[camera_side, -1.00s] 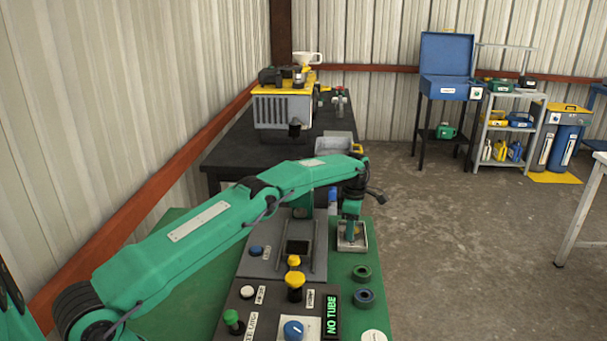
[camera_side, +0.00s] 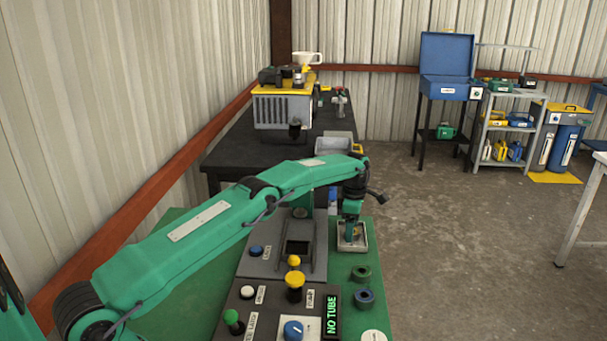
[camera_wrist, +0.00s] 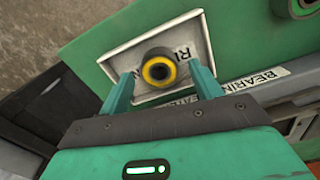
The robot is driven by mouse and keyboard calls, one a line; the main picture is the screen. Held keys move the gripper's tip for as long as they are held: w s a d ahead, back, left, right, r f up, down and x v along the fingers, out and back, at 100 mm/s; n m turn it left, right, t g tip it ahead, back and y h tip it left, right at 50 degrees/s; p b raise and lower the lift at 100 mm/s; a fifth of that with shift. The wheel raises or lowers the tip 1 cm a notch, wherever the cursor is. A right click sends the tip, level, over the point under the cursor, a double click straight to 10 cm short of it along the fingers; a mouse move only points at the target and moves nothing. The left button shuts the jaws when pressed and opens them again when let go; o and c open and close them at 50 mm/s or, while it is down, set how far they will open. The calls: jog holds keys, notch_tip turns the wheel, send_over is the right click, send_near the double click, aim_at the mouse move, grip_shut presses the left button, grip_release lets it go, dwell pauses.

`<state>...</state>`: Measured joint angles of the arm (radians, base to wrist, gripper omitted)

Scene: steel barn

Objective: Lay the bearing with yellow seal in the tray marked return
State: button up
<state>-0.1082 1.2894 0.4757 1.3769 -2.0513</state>
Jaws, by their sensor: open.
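The bearing with yellow seal (camera_wrist: 159,69) lies in a pale-rimmed tray (camera_wrist: 204,38), dark ring outside and yellow ring within. In the side view the tray (camera_side: 365,247) sits on the green bench top under my gripper (camera_side: 352,237). In the wrist view my gripper (camera_wrist: 161,75) is open, with one green finger on each side of the bearing and visible gaps between. The bearing is low between the fingertips.
A green bearing (camera_side: 361,273) and a blue bearing (camera_side: 364,297) lie on the bench nearer the side camera. A grey fixture (camera_side: 257,264) and a control panel with buttons and a "NO TUBE" display (camera_side: 332,315) stand to their left. A black table (camera_side: 228,154) is behind.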

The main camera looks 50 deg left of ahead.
jog(key=shift+r, duration=3.7)
jog(key=s+d+r+m+t, duration=0.1)
jog(key=s+r+m, duration=0.15)
jog(key=r, duration=0.45)
jog(key=s+d+r+m, duration=0.15)
jog(key=r+m, duration=0.25)
jog(key=r, duration=0.4)
jog(key=s+d+r+m+t, duration=0.2)
jog(key=s+r+m, duration=0.55)
jog(key=s, duration=0.65)
jog(key=s+d+f+m+t, duration=0.1)
jog(key=s+f+m, duration=0.1)
jog(key=s, duration=0.7)
jog(key=s+d+f+m, duration=0.1)
jog(key=s+f+m, duration=0.1)
jog(key=s+m, duration=0.3)
jog(key=s+f+m+t, duration=0.1)
jog(key=s+f+m, duration=0.1)
jog(key=s, duration=1)
jog(key=shift+s+d+f+m+t, duration=0.3)
jog(key=shift+d+f+m, duration=0.1)
jog(key=shift+m, duration=0.5)
